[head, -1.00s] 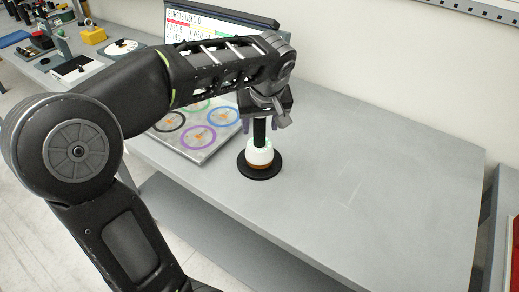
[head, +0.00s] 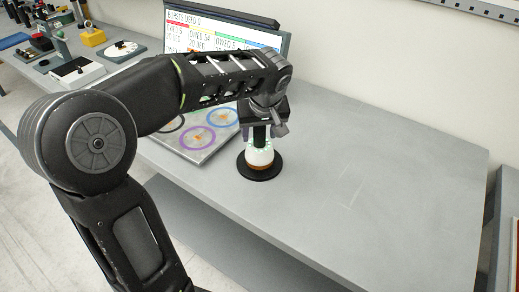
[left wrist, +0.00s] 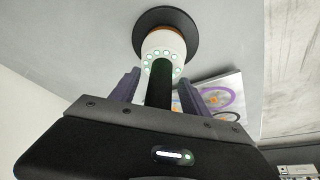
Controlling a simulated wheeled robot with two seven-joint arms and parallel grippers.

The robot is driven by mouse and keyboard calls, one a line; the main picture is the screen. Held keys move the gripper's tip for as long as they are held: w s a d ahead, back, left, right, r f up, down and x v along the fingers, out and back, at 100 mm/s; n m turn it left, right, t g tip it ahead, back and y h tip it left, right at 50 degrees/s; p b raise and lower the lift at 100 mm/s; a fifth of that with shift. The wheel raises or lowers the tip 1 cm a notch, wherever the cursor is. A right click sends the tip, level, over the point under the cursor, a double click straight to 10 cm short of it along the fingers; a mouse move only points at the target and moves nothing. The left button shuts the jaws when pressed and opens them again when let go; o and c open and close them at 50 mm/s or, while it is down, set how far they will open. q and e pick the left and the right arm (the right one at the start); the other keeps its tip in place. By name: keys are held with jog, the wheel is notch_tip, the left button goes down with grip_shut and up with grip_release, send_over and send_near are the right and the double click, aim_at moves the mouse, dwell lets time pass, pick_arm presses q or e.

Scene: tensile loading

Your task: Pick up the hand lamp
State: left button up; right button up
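The hand lamp (head: 259,156) has a white head with an orange band and a black handle. It stands upright, handle up, on a round black base (head: 244,172) on the grey table. The left wrist view shows the lamp's white head (left wrist: 164,44) with a ring of green lights. My left gripper (head: 262,131) is above the lamp, pointing down. In the left wrist view, the fingers of my left gripper (left wrist: 158,84) are open on either side of the black handle, with gaps visible. My right gripper is in neither view.
A board with coloured rings (head: 197,139) lies just left of the lamp. A display screen (head: 228,32) stands behind it. Small items, including a yellow block (head: 93,38), sit at the far left. The table (head: 385,180) right of the lamp is clear.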

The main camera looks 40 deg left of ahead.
pick_arm(q)
grip_shut()
dwell(0.3)
jog(key=shift+r, duration=0.1)
dwell(0.8)
